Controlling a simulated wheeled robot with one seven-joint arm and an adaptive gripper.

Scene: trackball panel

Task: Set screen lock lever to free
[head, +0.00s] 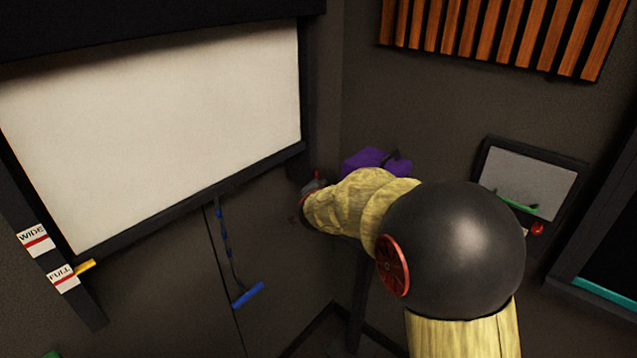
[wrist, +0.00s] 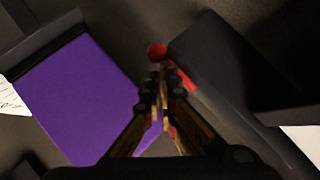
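A red round knob (wrist: 157,50) shows just beyond my fingertips in the wrist view. It looks like the end of a lever, but no lettering by it is readable. Red also shows along the dark housing (wrist: 215,85) to the right of the fingers. In the head view a small red part (head: 317,174) sits by the screen's lower right corner, next to my arm's end. My gripper (wrist: 165,75) has its two fingers brought together at the tips. I cannot tell whether the tips touch the knob. In the head view my arm hides the gripper.
A purple box (head: 365,162) is close by, and fills the left of the wrist view (wrist: 75,100). A blue pull bar (head: 248,294) hangs below. A grey panel (head: 530,180) is at right.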

